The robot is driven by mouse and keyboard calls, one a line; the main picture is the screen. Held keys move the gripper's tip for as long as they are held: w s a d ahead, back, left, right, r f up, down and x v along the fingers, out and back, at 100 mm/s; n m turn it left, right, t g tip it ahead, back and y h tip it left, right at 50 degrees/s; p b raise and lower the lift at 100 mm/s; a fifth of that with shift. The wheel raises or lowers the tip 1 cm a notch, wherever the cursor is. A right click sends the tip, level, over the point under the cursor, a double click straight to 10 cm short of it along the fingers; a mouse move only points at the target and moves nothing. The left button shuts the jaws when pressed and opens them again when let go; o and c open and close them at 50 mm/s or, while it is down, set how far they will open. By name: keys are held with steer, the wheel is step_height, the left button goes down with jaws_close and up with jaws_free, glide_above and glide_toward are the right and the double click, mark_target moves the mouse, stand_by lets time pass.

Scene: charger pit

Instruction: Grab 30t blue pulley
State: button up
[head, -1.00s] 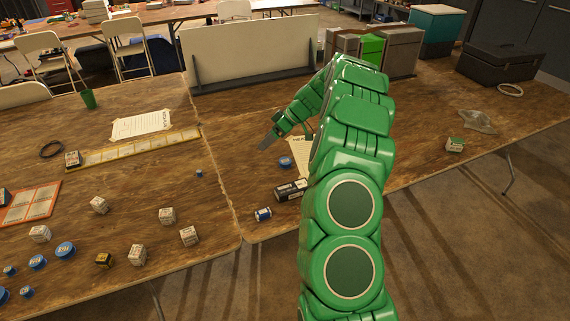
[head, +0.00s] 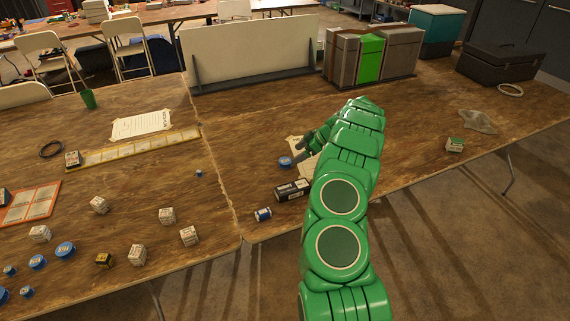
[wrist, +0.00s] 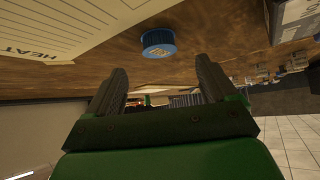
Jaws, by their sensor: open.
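A blue pulley (head: 285,161) lies on the table to the right of the table seam, beside a paper sheet. It also shows in the wrist view (wrist: 158,44), ahead of my fingers, with a dark top and print on its side too small to read. My gripper (wrist: 160,85) is open and empty, its two dark fingers apart. In the head view my gripper (head: 302,150) is close to the pulley, low over the table.
Behind are a white panel (head: 250,50) and grey-and-green bins (head: 371,57).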

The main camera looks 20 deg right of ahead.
mark_target(286, 161)
steer(key=shift+x, duration=3.35)
steer(key=shift+c, duration=0.5)
steer(key=c, duration=1.1)
steer(key=shift+r, duration=0.1)
steer(key=shift+r, duration=0.6)
steer(key=s+a+r, duration=0.4)
steer(key=s+r, duration=0.7)
steer(key=s, duration=0.2)
steer(key=shift+s+r, duration=0.15)
steer(key=shift+r, duration=0.2)
